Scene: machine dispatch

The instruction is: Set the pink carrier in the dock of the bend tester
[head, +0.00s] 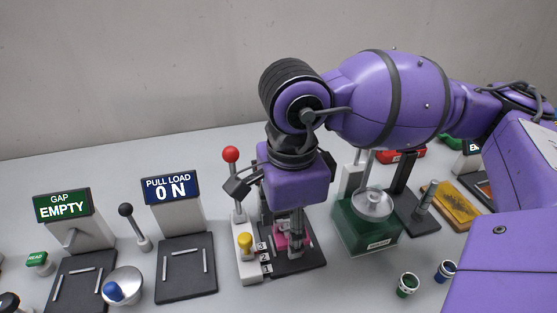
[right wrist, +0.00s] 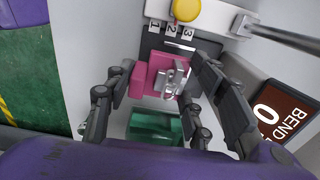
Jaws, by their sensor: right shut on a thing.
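In the right wrist view the carrier (right wrist: 160,72) lies between the two fingers and bears a metal piece. The dark plate shows beside it. I cannot tell whether the carrier rests fully in the dock. The brown BEND display (right wrist: 284,112) reads 0 in that view; my arm hides it in the head view. My left gripper is not in view.
The yellow knob (head: 245,241) and red-balled lever (head: 231,155) stand at the tester's left. A green machine with a clear round top (head: 368,231) is close on the right. The pull-load station (head: 187,278) stands left. Small cups (head: 407,285) sit front right.

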